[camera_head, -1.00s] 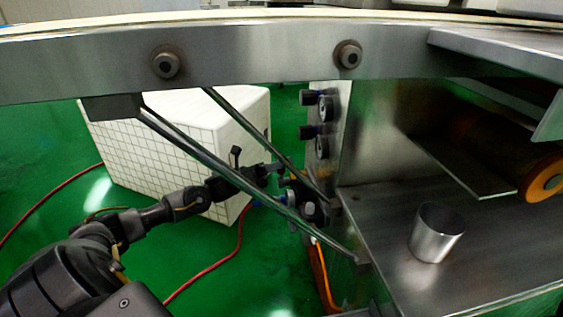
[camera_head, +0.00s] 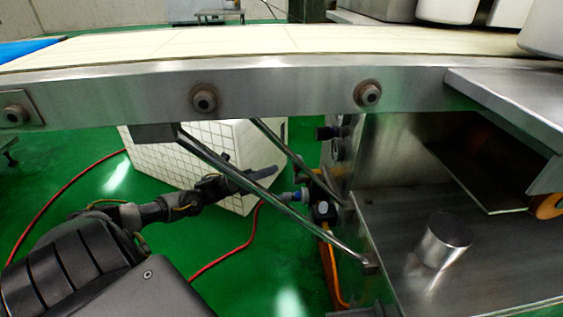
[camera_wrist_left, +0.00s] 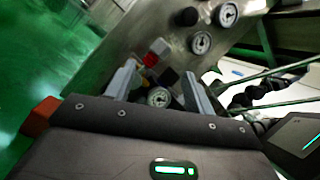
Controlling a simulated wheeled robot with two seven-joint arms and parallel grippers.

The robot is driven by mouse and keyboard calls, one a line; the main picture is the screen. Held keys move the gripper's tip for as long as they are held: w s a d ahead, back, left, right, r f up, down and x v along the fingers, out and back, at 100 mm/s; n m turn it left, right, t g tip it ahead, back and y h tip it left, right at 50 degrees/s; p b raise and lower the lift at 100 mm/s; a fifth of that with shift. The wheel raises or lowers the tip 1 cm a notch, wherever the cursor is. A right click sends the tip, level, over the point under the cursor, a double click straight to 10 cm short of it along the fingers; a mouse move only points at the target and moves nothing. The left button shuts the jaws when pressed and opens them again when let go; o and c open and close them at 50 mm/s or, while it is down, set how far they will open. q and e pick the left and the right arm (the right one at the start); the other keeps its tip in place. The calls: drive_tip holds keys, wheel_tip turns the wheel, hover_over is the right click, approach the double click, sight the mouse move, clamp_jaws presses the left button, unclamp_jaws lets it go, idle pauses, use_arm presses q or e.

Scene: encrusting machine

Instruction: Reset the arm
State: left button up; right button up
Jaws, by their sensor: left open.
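My left arm comes in from the left in the head view and reaches below the conveyor frame. Its gripper (camera_head: 258,174) is near the side of the machine, partly behind a diagonal strut (camera_head: 270,205). In the left wrist view the two grey fingers (camera_wrist_left: 158,88) are spread apart with nothing between them held. Beyond them is the machine's metal panel (camera_wrist_left: 135,38) with a red button (camera_wrist_left: 150,60), a black knob (camera_wrist_left: 187,17) and round gauges (camera_wrist_left: 201,42). My right gripper is not in view.
The conveyor's steel rail (camera_head: 290,90) runs across above my arm. A metal cup (camera_head: 445,240) stands on the steel shelf (camera_head: 480,265) at right. A white gridded box (camera_head: 160,160) and a red hose (camera_head: 225,262) are on the green floor. Open floor lies around my arm.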

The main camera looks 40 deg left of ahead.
use_arm(q)
drive_tip(key=shift+s+a+f, duration=0.25)
drive_tip(key=shift+s+a, duration=0.1)
drive_tip(key=shift+s, duration=0.05)
